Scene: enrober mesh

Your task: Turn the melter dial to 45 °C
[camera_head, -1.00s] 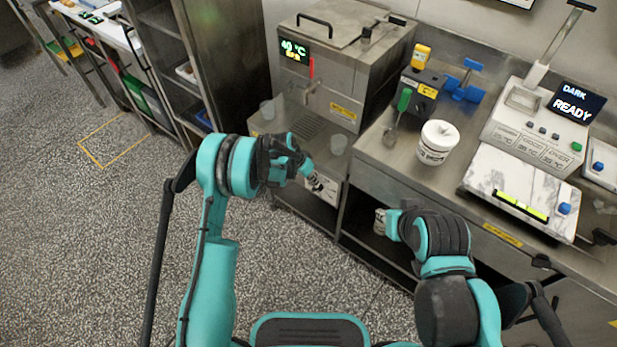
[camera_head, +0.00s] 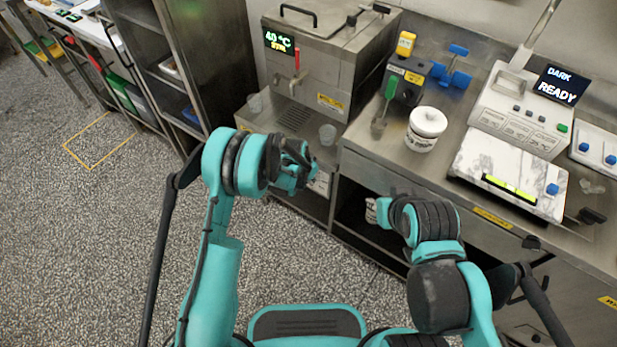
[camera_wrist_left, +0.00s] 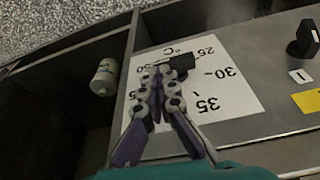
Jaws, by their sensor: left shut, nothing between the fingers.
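The melter (camera_head: 330,60) stands at the back, and its display (camera_head: 279,41) reads 40 °C. The black dial knob (camera_wrist_left: 182,62) is partly hidden at the fingertips. My left gripper (camera_wrist_left: 164,69) is shut and empty, its tips right beside the knob; I cannot tell whether they touch. It also shows in the head view (camera_head: 303,170). My right gripper's fingers do not show.
A white tub (camera_head: 424,130) and a dark box with a green-handled tool (camera_head: 388,90) stand on the counter right of the melter. Another black knob (camera_wrist_left: 303,40) is at the panel's right.

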